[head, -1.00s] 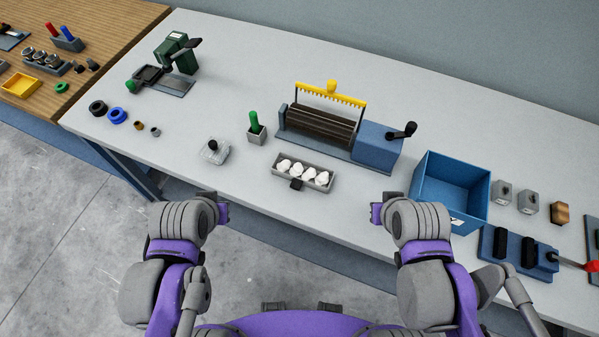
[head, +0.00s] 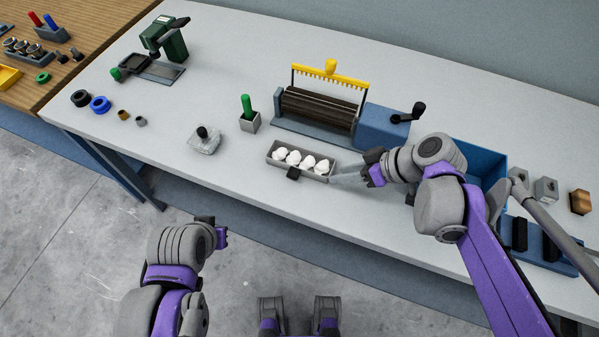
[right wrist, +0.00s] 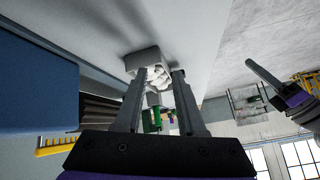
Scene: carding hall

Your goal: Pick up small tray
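The small tray (head: 312,177) is a grey oblong tray on the light table, holding several white fluffy balls, with a black tab on its front side. My right gripper (head: 342,179) is beside the tray's right end, its fingers pointing left toward it. In the right wrist view the two fingers (right wrist: 160,80) are apart, and the tray (right wrist: 136,62) shows beyond and between their tips; I cannot tell whether they touch it. My left gripper (head: 221,235) is in front of the table edge, away from the tray; its fingers do not show clearly.
Behind the tray stands a roller carder (head: 318,108) with a yellow comb and a crank. A green-handled tool in a grey holder (head: 249,122) and a clear block with a black knob (head: 204,141) are to the left. A blue bin (head: 484,160) is partly behind my right arm.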

